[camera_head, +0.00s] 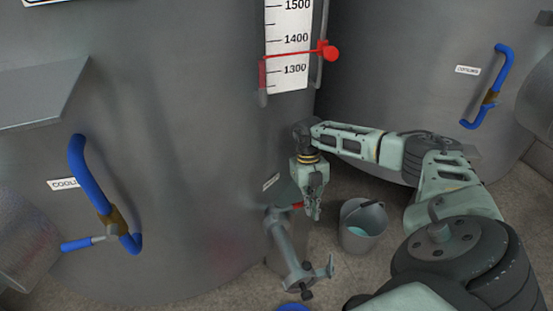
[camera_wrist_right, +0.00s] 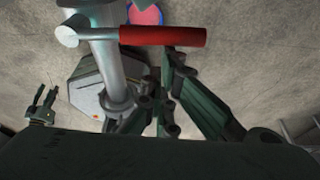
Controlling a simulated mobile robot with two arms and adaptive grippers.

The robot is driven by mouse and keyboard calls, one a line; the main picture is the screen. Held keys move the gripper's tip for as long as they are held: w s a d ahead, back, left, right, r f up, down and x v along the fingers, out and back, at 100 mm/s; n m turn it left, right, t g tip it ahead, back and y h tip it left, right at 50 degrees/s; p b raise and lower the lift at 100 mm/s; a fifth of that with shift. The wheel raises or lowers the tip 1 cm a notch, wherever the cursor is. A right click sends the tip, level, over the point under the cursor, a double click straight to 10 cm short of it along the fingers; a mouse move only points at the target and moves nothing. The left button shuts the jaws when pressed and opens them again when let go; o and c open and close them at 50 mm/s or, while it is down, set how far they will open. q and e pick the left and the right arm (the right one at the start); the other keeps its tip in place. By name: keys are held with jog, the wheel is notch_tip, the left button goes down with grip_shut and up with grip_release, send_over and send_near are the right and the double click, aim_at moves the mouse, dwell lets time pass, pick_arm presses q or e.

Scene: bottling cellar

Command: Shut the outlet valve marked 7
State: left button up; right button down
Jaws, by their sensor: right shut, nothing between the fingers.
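An outlet pipe with a valve (camera_head: 283,240) juts from the foot of the big grey tank in the head view. A red handle shows beside my right gripper (camera_head: 313,212), mostly hidden by it. In the right wrist view the red lever (camera_wrist_right: 163,36) lies across the picture beside the pale pipe (camera_wrist_right: 104,60). My right gripper's fingers (camera_wrist_right: 172,62) are shut and empty, close to the lever; contact cannot be told. A label above the outlet is too small to read. A small dark jointed thing at the wrist view's left may be my left gripper (camera_wrist_right: 42,105).
A grey bucket (camera_head: 362,228) stands on the floor right of the outlet. Blue-handled cooling valves sit on the left tank (camera_head: 95,190) and the right tank (camera_head: 490,95). A level scale (camera_head: 288,50) with a red pointer (camera_head: 328,51) is above.

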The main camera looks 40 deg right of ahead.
notch_tip(320, 180, up, 10)
dwell(0.5)
dwell(0.5)
